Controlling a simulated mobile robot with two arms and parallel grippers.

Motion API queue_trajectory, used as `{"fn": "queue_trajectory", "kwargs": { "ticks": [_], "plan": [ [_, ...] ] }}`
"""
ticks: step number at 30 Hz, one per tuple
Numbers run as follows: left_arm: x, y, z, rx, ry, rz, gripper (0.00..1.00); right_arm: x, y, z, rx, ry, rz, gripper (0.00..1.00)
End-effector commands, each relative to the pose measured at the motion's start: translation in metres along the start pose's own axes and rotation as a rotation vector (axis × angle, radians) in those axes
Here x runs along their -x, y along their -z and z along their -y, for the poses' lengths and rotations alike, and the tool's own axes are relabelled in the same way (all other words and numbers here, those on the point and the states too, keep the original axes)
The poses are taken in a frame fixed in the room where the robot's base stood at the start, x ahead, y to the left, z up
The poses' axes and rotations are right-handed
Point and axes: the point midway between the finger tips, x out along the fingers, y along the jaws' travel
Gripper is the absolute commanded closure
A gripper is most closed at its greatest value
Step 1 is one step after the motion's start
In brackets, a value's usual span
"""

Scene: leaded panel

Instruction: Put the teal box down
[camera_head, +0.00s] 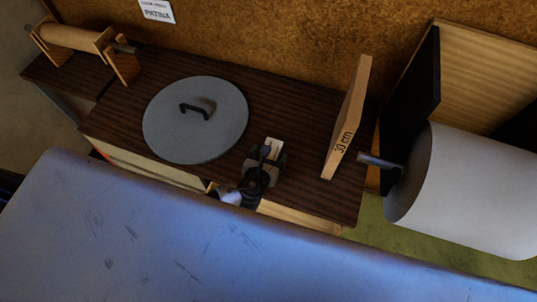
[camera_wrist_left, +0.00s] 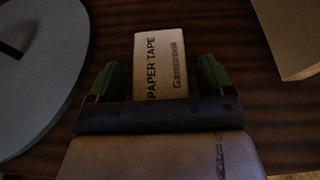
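A small box (camera_wrist_left: 162,62) printed "PAPER TAPE" lies between the fingers of my left gripper (camera_wrist_left: 160,82). Its visible face is cream; I see no teal on it. The two green-padded fingers are open, one on each side, with a gap to the box on both sides. The gripper bar hides the box's near end. In the head view the box (camera_head: 273,144) is at my left gripper (camera_head: 265,158), over the dark wooden counter (camera_head: 280,100). I cannot tell whether it touches the counter. My right gripper is not in view.
A round grey lid (camera_head: 195,130) with a black handle lies left of the box. A wooden board (camera_head: 347,120) marked "30 cm" stands on the right. A large white roll (camera_head: 465,190) is beyond it. A wooden roller stand (camera_head: 75,40) is far left. A blue surface (camera_head: 180,230) fills the front.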

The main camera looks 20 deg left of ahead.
Motion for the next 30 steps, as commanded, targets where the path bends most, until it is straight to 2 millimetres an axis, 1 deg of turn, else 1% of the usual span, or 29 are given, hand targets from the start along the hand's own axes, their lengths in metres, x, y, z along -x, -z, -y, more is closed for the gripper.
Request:
{"fn": "queue_trajectory", "kwargs": {
  "ticks": [7,10,13,17,24,27,30],
  "plan": [
    [0.000,0.000,0.000,0.000,0.000,0.000,0.16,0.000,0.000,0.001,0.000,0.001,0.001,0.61],
    [0.002,-0.004,0.000,-0.001,0.000,0.001,0.16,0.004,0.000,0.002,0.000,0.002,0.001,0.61],
    [0.011,-0.002,0.000,-0.001,0.001,-0.001,0.16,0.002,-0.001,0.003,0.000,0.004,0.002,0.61],
    [0.034,-0.002,0.000,0.001,0.002,-0.002,0.16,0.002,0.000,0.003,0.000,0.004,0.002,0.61],
    [0.085,-0.001,0.000,0.000,0.001,-0.001,0.16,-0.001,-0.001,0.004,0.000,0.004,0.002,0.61],
    [0.102,-0.001,0.000,0.001,0.001,-0.002,0.16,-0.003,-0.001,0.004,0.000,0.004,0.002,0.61],
    [0.113,-0.002,0.000,-0.001,0.001,0.000,0.16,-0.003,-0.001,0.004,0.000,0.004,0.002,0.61]
  ]
}}
